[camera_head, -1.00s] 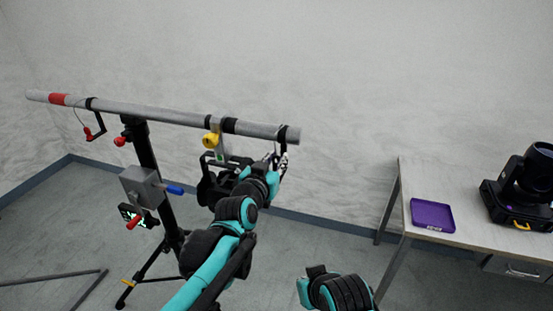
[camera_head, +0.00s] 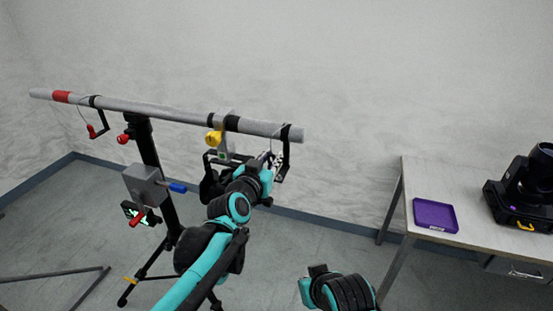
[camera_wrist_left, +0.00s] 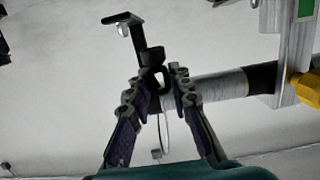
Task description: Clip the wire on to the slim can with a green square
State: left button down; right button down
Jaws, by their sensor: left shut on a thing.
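My left gripper (camera_head: 268,160) is below the right end of the grey bar in the head view. In the left wrist view its two fingers (camera_wrist_left: 160,82) are shut on a black clip (camera_wrist_left: 153,62), whose bent arm sticks up beyond the fingertips. A thin wire (camera_wrist_left: 163,128) loops beside the bar there. In the head view the black clip (camera_head: 286,158) hangs by the bar's end. The slim can (camera_head: 212,180) hangs under the bar left of the gripper, partly hidden by my arm. Its bracket bears a green square (camera_head: 222,155), also in the wrist view (camera_wrist_left: 304,8).
The grey bar (camera_head: 180,115) sits on a black stand (camera_head: 151,165). A yellow knob (camera_head: 214,138) is on the can's clamp. Another wire with a red-tipped clip (camera_head: 97,130) hangs at left. A table at right holds a purple tray (camera_head: 435,228) and a black lamp (camera_head: 525,190).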

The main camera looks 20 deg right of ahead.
pick_arm(q)
jog(key=shift+w+a+f, duration=0.1)
jog(key=shift+w+a, duration=0.85)
jog(key=shift+a, duration=0.4)
jog(key=shift+w+a+f, duration=0.1)
jog(key=shift+w+a, duration=0.8)
jog(key=shift+a, duration=0.5)
jog(key=shift+w+a, duration=0.95)
jog(key=shift+a, duration=0.4)
jog(key=shift+f+b, duration=0.65)
jog(key=shift+f, duration=0.6)
jog(key=c, duration=1.3)
grip_release()
jog(key=v, duration=1.2)
